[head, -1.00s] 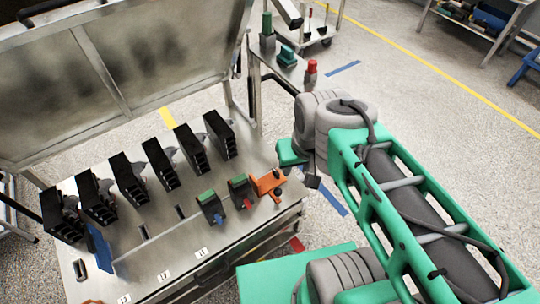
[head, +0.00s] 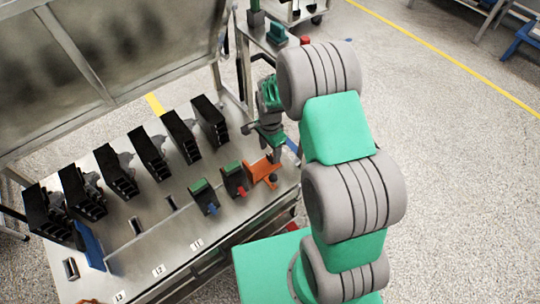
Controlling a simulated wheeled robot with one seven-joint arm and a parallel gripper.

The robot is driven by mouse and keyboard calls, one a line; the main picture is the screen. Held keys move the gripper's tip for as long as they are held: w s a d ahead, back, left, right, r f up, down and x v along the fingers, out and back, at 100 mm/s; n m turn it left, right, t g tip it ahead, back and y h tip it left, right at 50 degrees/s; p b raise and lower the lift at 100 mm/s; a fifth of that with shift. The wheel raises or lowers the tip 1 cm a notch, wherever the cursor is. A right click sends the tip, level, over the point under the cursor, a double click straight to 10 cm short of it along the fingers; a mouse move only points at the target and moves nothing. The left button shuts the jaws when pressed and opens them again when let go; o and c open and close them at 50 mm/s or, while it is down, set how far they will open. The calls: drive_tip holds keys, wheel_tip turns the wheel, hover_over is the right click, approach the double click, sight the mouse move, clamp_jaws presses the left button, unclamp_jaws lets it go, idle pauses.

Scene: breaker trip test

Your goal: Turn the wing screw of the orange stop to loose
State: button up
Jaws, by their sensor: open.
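The orange stop (head: 261,169) sits at the right end of the metal bench's row of small parts, beside a dark block with a green top and red tab. Its wing screw cannot be made out now; my gripper is in front of or close to that spot. My gripper (head: 272,148) points down just above and behind the orange stop, at the bench's right edge. Its fingers are small and partly lost against the bench; they look open and hold nothing that I can see. I cannot tell whether they touch the stop.
Several black breakers (head: 151,153) stand in a row behind the small parts. Two dark blocks with green tops, one with a blue tab (head: 204,197) and one with a red tab (head: 234,180), stand left of the stop. A raised metal lid (head: 120,60) rises behind the bench (head: 150,235).

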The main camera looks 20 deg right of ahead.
sight(270, 156)
wheel_tip(270, 156, down, 4)
drive_tip(key=shift+r, duration=0.25)
drive_tip(key=shift+c, duration=0.2)
clamp_jaws()
